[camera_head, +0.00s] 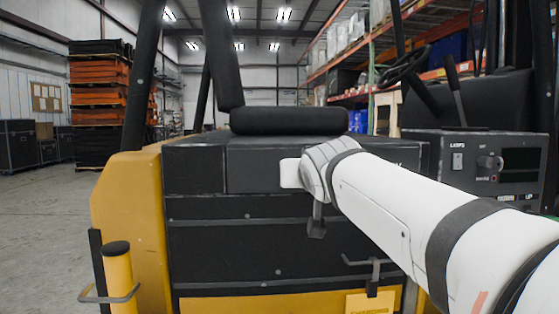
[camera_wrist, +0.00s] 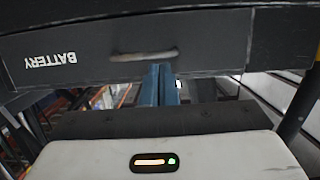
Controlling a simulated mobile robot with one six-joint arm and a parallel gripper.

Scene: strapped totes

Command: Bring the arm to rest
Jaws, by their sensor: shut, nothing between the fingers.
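My arm (camera_head: 400,215) reaches in from the lower right of the head view, and its white wrist end (camera_head: 318,165) is in front of a black drawer-like battery panel (camera_head: 250,170). My gripper (camera_wrist: 161,70) shows in the wrist view as two blue fingers, shut together with nothing between them. The fingertips appear close to a grey bar handle (camera_wrist: 145,55) on the panel; I cannot tell whether they touch. The word BATTERY reads upside down there. In the head view the fingers are hidden behind the wrist.
A yellow and black forklift (camera_head: 130,200) fills the middle, with its seat (camera_head: 288,121) above the panel. A control box (camera_head: 475,165) stands at the right. Latches (camera_head: 317,220) hang on the front. Open floor (camera_head: 40,230) lies left; stacked orange and black goods (camera_head: 100,100) stand behind.

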